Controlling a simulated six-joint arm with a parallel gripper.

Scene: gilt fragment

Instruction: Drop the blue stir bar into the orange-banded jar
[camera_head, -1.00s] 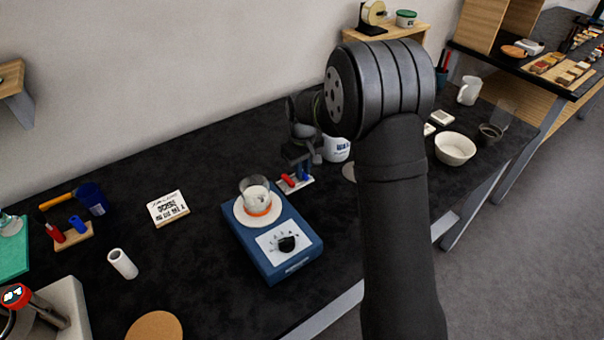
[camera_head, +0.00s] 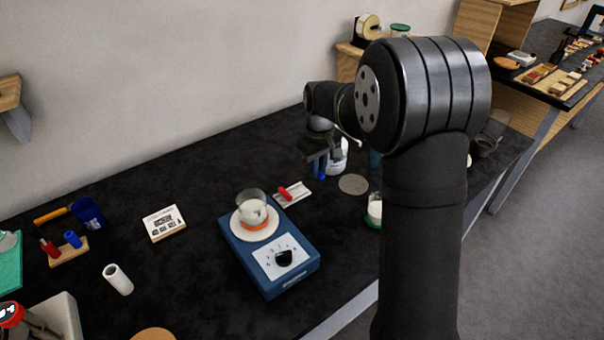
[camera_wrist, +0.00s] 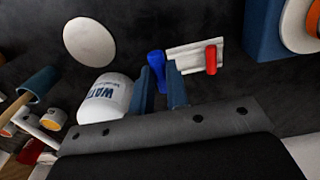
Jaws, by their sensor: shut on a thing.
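My gripper (camera_head: 318,162) is shut on the blue stir bar (camera_head: 321,174) and holds it above the bench, to the right of its tray. In the wrist view the blue stir bar (camera_wrist: 156,66) sticks out between my fingers (camera_wrist: 160,90). The orange-banded jar (camera_head: 252,210) is clear glass with white contents and stands upright on the round white plate of the blue stirrer (camera_head: 283,262). My gripper is behind and to the right of the jar. The stirrer's edge and the orange band (camera_wrist: 312,27) show at the top right of the wrist view.
A small white tray (camera_head: 302,194) with a red stir bar (camera_head: 285,193) lies between my gripper and the stirrer. A white labelled bottle (camera_wrist: 104,95) stands close beside my fingers. A grey disc (camera_head: 353,184) and a green-based container (camera_head: 374,212) are to the right.

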